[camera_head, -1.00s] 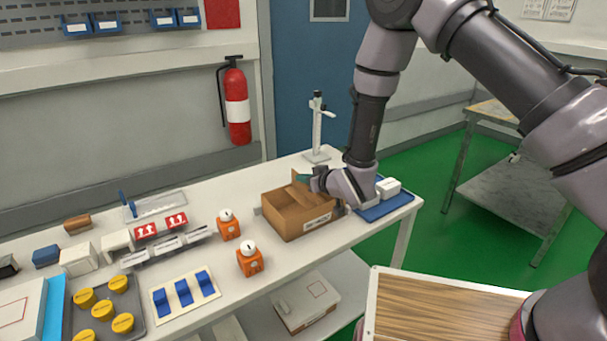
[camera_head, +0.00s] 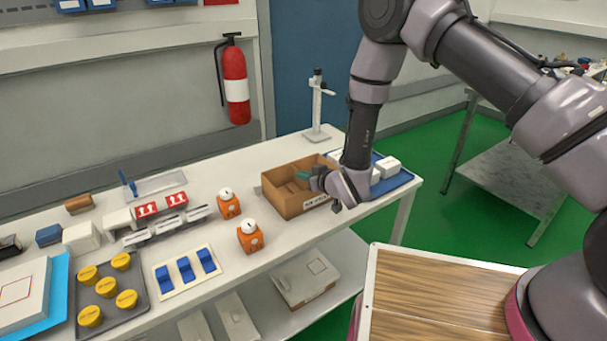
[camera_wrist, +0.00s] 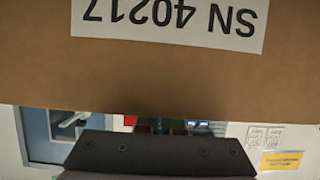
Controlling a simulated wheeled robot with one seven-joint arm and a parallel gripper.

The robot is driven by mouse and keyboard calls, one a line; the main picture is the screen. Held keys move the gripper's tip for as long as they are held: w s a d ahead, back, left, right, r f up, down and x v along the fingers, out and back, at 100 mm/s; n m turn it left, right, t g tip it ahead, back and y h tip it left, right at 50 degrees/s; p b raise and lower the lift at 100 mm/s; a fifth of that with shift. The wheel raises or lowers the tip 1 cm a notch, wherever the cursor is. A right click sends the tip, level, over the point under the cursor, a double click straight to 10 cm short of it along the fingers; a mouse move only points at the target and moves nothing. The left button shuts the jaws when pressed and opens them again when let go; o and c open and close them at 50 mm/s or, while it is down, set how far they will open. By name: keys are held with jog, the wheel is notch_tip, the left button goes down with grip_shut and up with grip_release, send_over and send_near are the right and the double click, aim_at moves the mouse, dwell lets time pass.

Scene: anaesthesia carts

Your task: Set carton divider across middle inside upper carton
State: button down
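The upper carton (camera_head: 290,208) is an open brown box on the white table, with a white label on its front wall. A brown strip that looks like the divider (camera_head: 290,187) shows low inside it, largely hidden by walls and gripper. I cannot tell whether it spans the middle. My gripper (camera_head: 303,176) reaches over the carton's right side, its teal fingertips inside the opening. Whether the fingers are closed on the divider is hidden. In the wrist view a brown cardboard wall (camera_wrist: 150,75) with an upside-down label "SN 40217" fills the top.
A blue tray (camera_head: 394,182) with white boxes lies right of the carton, close to my wrist. A grey stand (camera_head: 317,105) is behind. Two orange blocks (camera_head: 250,237) with white knobs stand to the left. A white box (camera_head: 305,282) lies on the lower shelf.

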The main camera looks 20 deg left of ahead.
jog(key=shift+f, duration=0.25)
dwell(0.3)
jog(key=c, duration=1)
grip_release()
jog(key=shift+d, duration=0.1)
jog(key=v, duration=1)
jog(key=shift+s+d+r, duration=0.2)
